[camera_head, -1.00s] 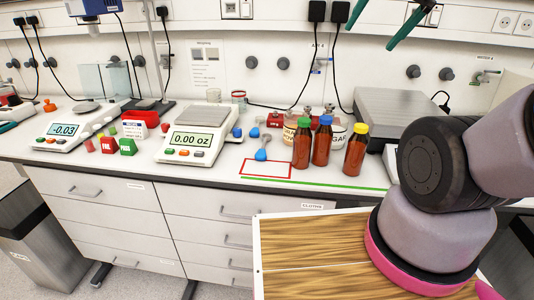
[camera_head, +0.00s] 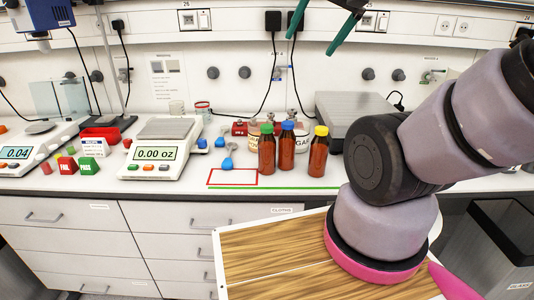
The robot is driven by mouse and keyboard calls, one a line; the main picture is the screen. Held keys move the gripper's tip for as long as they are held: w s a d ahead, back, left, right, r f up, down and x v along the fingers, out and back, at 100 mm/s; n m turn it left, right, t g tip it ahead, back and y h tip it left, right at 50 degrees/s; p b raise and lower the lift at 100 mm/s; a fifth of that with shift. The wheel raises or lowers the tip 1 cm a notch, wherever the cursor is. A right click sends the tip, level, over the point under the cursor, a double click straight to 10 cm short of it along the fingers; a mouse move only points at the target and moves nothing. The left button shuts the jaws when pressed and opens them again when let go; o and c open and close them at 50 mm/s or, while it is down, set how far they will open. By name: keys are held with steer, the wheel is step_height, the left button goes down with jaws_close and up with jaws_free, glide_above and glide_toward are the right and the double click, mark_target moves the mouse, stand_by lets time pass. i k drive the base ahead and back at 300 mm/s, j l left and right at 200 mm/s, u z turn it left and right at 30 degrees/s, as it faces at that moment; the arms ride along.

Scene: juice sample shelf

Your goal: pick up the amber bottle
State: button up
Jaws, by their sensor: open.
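Three amber-brown bottles stand upright in a row near the front of the bench: one with a green cap (camera_head: 267,155), one with a blue cap (camera_head: 287,152) and one with a yellow cap (camera_head: 318,157). All three have the same amber colour, so I cannot tell which one is named. My gripper (camera_head: 312,36) shows at the top edge as two teal fingers spread apart, with nothing between them. It is above the bottles in the picture and apart from them. The rest of the gripper is out of frame.
A red-outlined rectangle (camera_head: 232,185) is marked left of the bottles. Jars (camera_head: 301,138) are close behind the bottles. A grey box-like device (camera_head: 352,108) is behind right. A green line (camera_head: 270,189) runs along the front.

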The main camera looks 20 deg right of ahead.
mark_target(266, 144)
steer(key=j+z, duration=0.1)
steer(key=z, duration=0.15)
steer(key=j+z, duration=0.15)
steer(key=z, duration=0.15)
steer(key=j+z, duration=0.15)
steer(key=j, duration=0.2)
steer(key=k+j+z, duration=0.15)
steer(key=j, duration=0.15)
steer(key=k+j+z, duration=0.1)
steer(key=j, duration=0.25)
steer(key=k+j+z, duration=0.15)
steer(key=j, duration=0.15)
steer(key=k+j, duration=0.15)
steer(key=j, duration=0.25)
steer(key=k+j, duration=0.1)
steer(key=j, duration=0.3)
steer(key=k+j, duration=0.15)
steer(key=j, duration=0.25)
steer(key=k+j, duration=0.1)
steer(key=j, duration=0.3)
steer(key=z, duration=0.05)
